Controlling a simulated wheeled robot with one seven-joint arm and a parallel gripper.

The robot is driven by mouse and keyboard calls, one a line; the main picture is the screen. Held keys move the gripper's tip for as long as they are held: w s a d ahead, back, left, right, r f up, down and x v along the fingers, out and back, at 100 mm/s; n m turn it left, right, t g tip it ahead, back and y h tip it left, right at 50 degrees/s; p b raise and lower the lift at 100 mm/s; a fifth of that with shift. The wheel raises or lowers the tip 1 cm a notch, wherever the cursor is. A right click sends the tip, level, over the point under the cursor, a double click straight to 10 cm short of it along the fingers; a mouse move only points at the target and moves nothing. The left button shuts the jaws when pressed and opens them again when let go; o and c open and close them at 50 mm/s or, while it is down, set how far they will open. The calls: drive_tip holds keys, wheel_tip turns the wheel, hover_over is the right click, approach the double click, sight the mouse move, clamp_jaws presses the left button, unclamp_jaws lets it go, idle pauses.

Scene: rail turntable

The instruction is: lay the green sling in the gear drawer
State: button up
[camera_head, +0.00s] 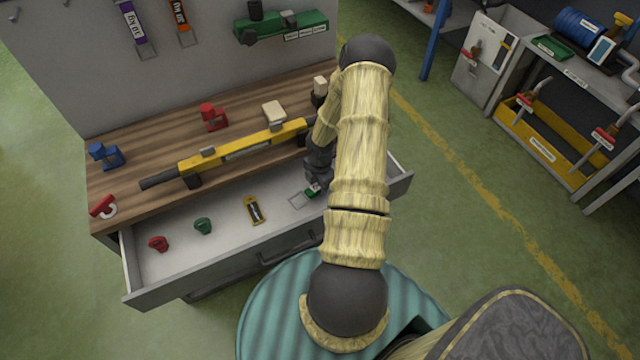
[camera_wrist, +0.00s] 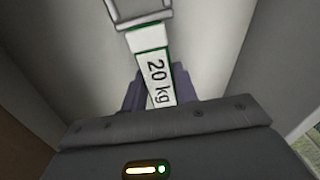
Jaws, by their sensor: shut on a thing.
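The green sling (camera_head: 312,191) has a white "20 kg" label and a grey metal loop at one end. In the wrist view the sling (camera_wrist: 152,62) runs up from between my fingers, with its loop at the top edge. My gripper (camera_head: 315,182) is shut on it, low inside the right part of the open gear drawer (camera_head: 175,268). My gripper also shows in the wrist view (camera_wrist: 157,95). The sling's far end is hidden by my gripper. I cannot tell whether the sling touches the drawer floor.
The drawer also holds a red piece (camera_head: 158,243), a green piece (camera_head: 203,226) and a yellow-black item (camera_head: 254,210). A long yellow tool (camera_head: 235,150) lies on the wooden bench (camera_head: 130,195) behind. The drawer's right wall (camera_head: 398,185) is close to my gripper.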

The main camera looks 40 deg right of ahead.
drive_tip(key=shift+f+b, duration=0.45)
drive_tip(key=shift+f, duration=0.45)
drive_tip(key=o, duration=1)
drive_tip(key=shift+o, duration=0.7)
drive_tip(key=o, duration=0.5)
drive_tip(key=shift+r, duration=0.1)
drive_tip(key=shift+r+p, duration=3.45)
